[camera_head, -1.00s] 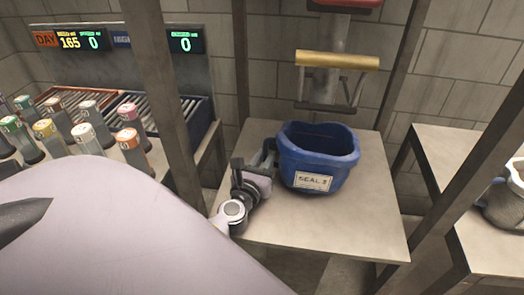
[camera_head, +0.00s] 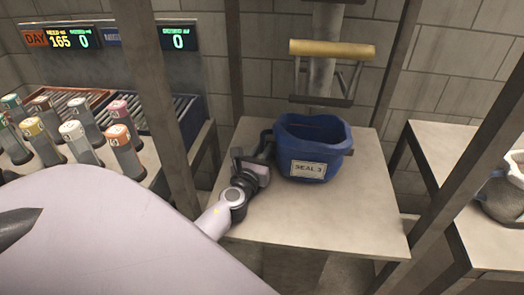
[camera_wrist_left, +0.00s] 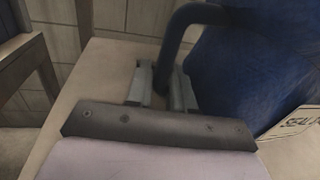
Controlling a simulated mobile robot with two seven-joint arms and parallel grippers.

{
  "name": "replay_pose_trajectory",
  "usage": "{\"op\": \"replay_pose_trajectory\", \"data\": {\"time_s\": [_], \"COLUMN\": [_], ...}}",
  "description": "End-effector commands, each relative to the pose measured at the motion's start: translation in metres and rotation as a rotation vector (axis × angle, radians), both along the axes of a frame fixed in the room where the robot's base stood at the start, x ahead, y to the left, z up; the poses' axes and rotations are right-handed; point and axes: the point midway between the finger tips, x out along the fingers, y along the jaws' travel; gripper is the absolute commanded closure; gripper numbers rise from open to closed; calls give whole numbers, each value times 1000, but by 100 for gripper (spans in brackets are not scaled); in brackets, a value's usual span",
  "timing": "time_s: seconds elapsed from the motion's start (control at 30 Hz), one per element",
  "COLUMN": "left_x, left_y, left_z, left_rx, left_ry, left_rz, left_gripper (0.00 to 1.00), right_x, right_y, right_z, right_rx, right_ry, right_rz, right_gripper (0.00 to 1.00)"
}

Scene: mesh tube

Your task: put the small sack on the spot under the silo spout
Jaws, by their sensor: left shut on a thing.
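The small sack (camera_head: 330,160) is a blue, open-topped, tub-like thing with a white label. It is upright at the back middle of the pale table (camera_head: 330,225); I cannot tell whether its base touches. My left gripper (camera_head: 266,152) is at its left side, shut on its dark loop handle. In the left wrist view the fingers (camera_wrist_left: 160,88) close around the handle (camera_wrist_left: 175,40), with the blue sack (camera_wrist_left: 240,70) to the right. The grey silo spout (camera_head: 324,75) with a yellow bar (camera_head: 332,49) is above and behind the sack. No marked spot shows under it.
Dark posts (camera_head: 165,100) stand left and right of the table. Several capped bottles (camera_head: 72,135) and display boards (camera_head: 65,40) are at left. A second table (camera_head: 450,150) at right holds a grey sack-like container (camera_head: 505,200). The table's front and right are clear.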

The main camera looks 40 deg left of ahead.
Motion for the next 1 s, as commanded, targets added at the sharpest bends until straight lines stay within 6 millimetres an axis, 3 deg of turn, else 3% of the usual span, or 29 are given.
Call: {"op": "replay_pose_trajectory", "data": {"time_s": [0.03, 0.1, 0.47, 1.0], "left_x": [0, 0, -3, -61], "left_y": [0, 0, -1, -23], "left_z": [0, 0, -1, -2], "left_rx": [1, 1, 0, -1], "left_ry": [1, 1, 2, 2], "left_rz": [0, 0, 0, 0], "left_gripper": [71, 49, 48, 48], "right_x": [0, 0, 0, 0], "right_y": [0, 0, 0, 0], "right_z": [0, 0, 0, -2], "right_rx": [0, 0, 0, 0], "right_ry": [0, 0, -1, -1], "right_rz": [0, 0, 0, 0], "right_gripper": [57, 57, 57, 57]}}
